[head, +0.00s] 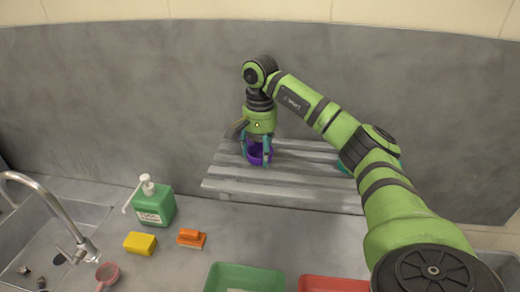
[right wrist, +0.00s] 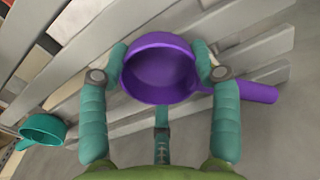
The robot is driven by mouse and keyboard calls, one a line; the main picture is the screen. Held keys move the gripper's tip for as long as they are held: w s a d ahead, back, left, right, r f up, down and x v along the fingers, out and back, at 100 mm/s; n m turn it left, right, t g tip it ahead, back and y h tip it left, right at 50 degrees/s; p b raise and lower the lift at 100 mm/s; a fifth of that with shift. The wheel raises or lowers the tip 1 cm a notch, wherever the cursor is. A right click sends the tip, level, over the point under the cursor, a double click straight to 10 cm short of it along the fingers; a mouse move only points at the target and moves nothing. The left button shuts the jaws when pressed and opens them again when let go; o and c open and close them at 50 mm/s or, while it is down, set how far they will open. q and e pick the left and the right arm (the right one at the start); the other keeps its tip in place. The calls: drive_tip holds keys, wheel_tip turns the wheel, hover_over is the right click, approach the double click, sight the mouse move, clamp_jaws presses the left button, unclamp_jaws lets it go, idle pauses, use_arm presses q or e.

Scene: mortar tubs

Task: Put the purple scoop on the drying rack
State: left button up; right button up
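The purple scoop (head: 255,157) is between the fingers of my right gripper (head: 257,148), over the slats of the grey drying rack (head: 225,184). In the right wrist view the purple scoop (right wrist: 160,72) shows its open bowl, with its handle pointing right. The teal fingers of my right gripper (right wrist: 160,65) press on both sides of the bowl. The slats of the rack (right wrist: 100,22) lie close behind the scoop; I cannot tell whether it touches them. My left gripper is in neither view.
A teal scoop (right wrist: 42,128) is at the rack, partly hidden by my arm in the head view. A green soap bottle (head: 155,205), yellow sponge (head: 140,243), orange brush (head: 191,237) and pink scoop (head: 107,274) stand near the sink (head: 50,235). Green (head: 215,280) and red (head: 335,284) tubs are in front.

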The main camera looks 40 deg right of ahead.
drive_tip(key=o, duration=0.4)
drive_tip(key=shift+r, duration=0.55)
wheel_tip(320, 180, up, 11)
drive_tip(key=shift+r, duration=0.1)
